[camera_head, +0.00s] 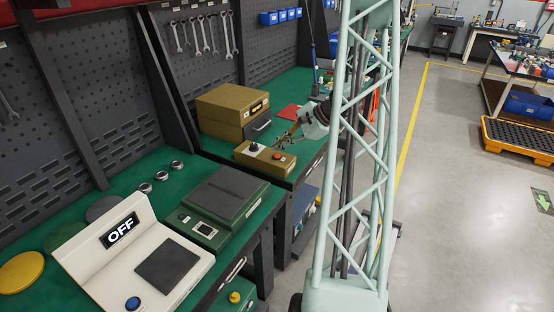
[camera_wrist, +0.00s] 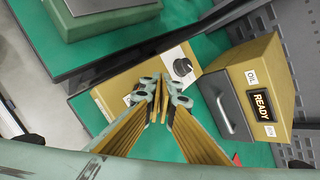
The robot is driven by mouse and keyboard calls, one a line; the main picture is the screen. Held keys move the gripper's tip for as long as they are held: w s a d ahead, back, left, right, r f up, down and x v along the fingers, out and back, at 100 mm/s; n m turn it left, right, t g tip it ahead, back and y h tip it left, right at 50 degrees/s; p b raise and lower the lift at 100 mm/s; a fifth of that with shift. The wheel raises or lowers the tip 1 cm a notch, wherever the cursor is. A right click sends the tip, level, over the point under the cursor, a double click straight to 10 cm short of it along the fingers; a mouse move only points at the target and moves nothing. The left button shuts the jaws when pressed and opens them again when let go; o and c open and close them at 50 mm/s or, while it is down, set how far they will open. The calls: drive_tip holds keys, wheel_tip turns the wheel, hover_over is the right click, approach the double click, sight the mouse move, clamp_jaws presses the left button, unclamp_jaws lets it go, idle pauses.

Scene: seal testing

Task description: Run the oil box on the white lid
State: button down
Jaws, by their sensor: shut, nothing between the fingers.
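The oil box (camera_wrist: 250,88) is gold-brown with an "OIL" label, a lit "READY" display and a dark front door or drawer that looks closed. It stands at the right in the wrist view and on the green bench in the head view (camera_head: 222,108). My gripper (camera_wrist: 160,100) is shut and empty over this control box, left of the oil box in the wrist view. I cannot make out a white lid; the oil box's inside is hidden.
A white machine (camera_head: 135,255) showing "OFF" and a green device (camera_head: 220,205) stand on the nearer bench. Discs, including a yellow one (camera_head: 20,272), lie at its left. My light-green column hides part of the bench. Wrenches (camera_head: 205,35) hang on the pegboard.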

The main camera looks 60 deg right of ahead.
sight(278, 156)
drive_tip(key=shift+f+b, duration=0.4)
drive_tip(key=shift+f, duration=0.3)
drive_tip(key=shift+f+b, duration=0.85)
drive_tip(key=shift+b, duration=0.15)
idle(2.3)
drive_tip(key=shift+r, duration=0.75)
drive_tip(key=shift+r+p, duration=0.15)
drive_tip(key=shift+p, duration=0.15)
drive_tip(key=shift+r+p, duration=1)
drive_tip(key=shift+r, duration=1.4)
